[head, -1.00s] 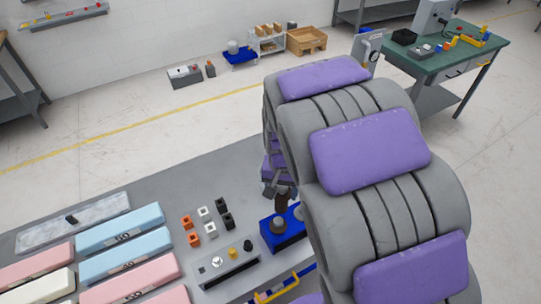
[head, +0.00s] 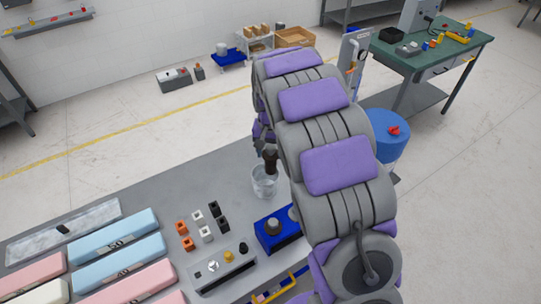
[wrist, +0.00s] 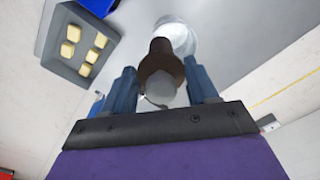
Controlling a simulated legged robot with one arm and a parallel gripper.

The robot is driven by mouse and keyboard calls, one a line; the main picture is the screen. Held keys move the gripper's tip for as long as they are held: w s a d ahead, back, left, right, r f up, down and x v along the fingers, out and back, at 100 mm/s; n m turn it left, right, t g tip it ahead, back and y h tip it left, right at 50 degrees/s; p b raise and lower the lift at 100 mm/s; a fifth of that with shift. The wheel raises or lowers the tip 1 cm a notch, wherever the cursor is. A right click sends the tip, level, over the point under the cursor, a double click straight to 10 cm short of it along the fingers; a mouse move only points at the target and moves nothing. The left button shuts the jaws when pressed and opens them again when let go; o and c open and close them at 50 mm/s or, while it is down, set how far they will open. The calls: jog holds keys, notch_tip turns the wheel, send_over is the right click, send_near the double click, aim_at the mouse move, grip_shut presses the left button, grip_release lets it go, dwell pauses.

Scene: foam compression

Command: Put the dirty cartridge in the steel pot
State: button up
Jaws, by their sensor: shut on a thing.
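The dirty cartridge is a dark brown cylinder (head: 270,162) with a grey end. In the wrist view, the cartridge (wrist: 160,66) stands between the two blue fingers of my gripper (wrist: 162,82), which is shut on it. In the head view, my arm partly hides my gripper (head: 266,148). A shiny, pale, glass-like pot (head: 264,184) stands on the grey table below the cartridge and is the likely steel pot. In the wrist view, the pot (wrist: 184,36) shows just beyond the cartridge. The cartridge's lower end is at or above the rim; I cannot tell which.
A blue box with a knob (head: 283,238) stands near the pot. Several small orange, white and black blocks (head: 207,226), a grey control box (head: 224,268) and coloured foam bars (head: 118,260) lie to the left. A blue drum (head: 388,140) stands right of my arm.

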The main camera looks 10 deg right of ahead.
aim_at(269, 158)
jog(key=shift+w+a, duration=0.3)
jog(key=shift+w+a+f, duration=0.1)
jog(key=shift+f, duration=0.1)
notch_tip(269, 158, down, 3)
jog(key=shift+r, duration=0.2)
jog(key=shift+d+f, duration=0.3)
jog(key=shift+f, duration=0.05)
jog(key=shift+d, duration=0.15)
jog(key=shift+a+f, duration=0.3)
jog(key=shift+f, duration=0.2)
jog(key=o, duration=1.5)
jog(key=shift+d, duration=0.15)
jog(key=shift+r, duration=0.1)
